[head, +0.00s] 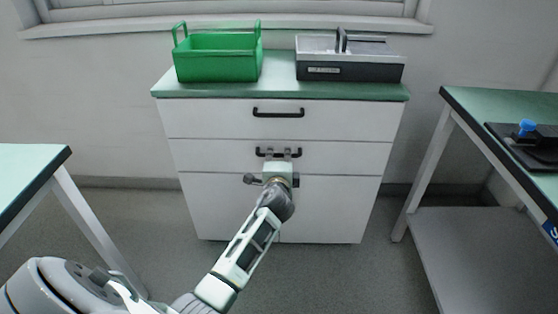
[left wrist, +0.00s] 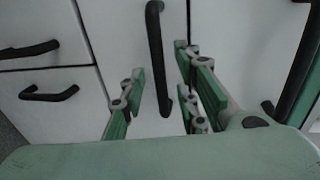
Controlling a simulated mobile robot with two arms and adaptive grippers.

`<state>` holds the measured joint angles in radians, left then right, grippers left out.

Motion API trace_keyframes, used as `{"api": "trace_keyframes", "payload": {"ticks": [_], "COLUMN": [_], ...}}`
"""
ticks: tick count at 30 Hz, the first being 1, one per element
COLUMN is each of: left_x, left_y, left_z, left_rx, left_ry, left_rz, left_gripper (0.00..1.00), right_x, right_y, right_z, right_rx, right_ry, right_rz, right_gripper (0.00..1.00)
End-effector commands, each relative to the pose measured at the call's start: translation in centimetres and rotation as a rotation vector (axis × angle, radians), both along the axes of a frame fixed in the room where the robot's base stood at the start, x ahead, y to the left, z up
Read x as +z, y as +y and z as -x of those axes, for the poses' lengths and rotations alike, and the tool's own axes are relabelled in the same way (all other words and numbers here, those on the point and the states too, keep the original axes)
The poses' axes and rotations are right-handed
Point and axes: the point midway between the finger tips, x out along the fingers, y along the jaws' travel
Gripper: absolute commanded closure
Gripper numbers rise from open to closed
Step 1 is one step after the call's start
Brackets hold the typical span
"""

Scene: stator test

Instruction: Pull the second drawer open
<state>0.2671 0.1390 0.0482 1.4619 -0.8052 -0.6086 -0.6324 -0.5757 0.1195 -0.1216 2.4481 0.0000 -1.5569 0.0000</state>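The second drawer (head: 215,155) is in the white cabinet, below the top drawer (head: 215,118). Its front looks flush with the cabinet. Its black bar handle (head: 262,153) is partly hidden by my left gripper (head: 279,154). In the left wrist view this handle (left wrist: 156,45) runs upright in the picture, between the fingers of my left gripper (left wrist: 162,88). The fingers are open, one on each side of the handle, with a gap showing on both sides. My right gripper is not in view.
A green basket (head: 218,62) and a grey-black toolbox (head: 350,68) stand on the cabinet top. Lower doors (head: 335,205) sit below the drawer; their handles (left wrist: 48,94) show in the left wrist view. Tables stand left (head: 30,165) and right (head: 475,105). The floor before the cabinet is clear.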

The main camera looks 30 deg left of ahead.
Motion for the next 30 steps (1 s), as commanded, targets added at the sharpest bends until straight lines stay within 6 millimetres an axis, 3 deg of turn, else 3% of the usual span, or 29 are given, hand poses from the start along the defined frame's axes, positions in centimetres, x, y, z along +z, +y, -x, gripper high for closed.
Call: {"api": "trace_keyframes", "payload": {"ticks": [13, 23, 30], "left_x": [-0.28, -0.3, -0.32], "left_y": [0.64, 0.62, 0.61], "left_z": [-0.97, -0.96, -0.95], "left_rx": [0.0, 0.0, 0.0], "left_ry": [0.0, 0.0, 0.001], "left_rz": [0.001, 0.001, 0.002], "left_gripper": [0.71, 1.0, 1.0], "right_x": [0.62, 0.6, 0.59], "right_y": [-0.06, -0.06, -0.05], "right_z": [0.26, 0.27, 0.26], "right_rx": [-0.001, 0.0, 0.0], "right_ry": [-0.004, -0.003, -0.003], "right_rz": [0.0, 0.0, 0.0], "right_gripper": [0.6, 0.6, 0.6]}}
